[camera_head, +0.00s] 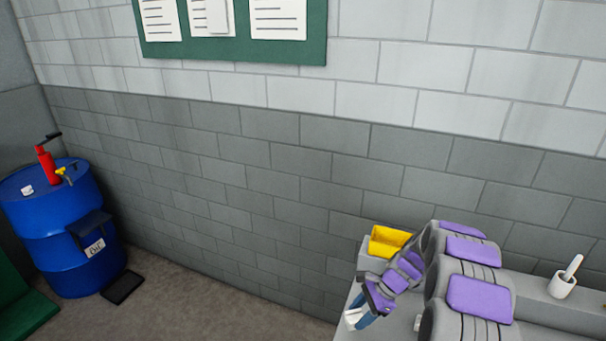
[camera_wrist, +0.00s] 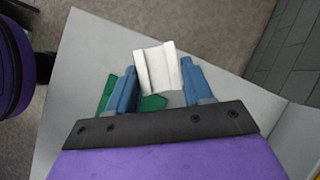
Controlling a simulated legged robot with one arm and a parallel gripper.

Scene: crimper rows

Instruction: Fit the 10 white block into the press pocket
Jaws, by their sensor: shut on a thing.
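My gripper (camera_wrist: 160,88) has two blue fingers and is shut on a white block (camera_wrist: 157,68). The block has raised edges along its sides and sticks out past the fingertips, over the grey tabletop (camera_wrist: 85,55). In the head view, my gripper (camera_head: 362,311) is at the table's left end, with the white block (camera_head: 352,318) at its tip. Green pieces (camera_wrist: 152,103) show below and between the fingers in the wrist view, partly hidden by them. I cannot tell whether they belong to the press. No number on the block can be read, and no pocket is clearly visible.
A yellow bin (camera_head: 389,241) stands behind my gripper by the wall. A white cup with a stick (camera_head: 562,285) is at the far right. A blue drum (camera_head: 55,225) stands on the floor at left. The table edge is close to the gripper.

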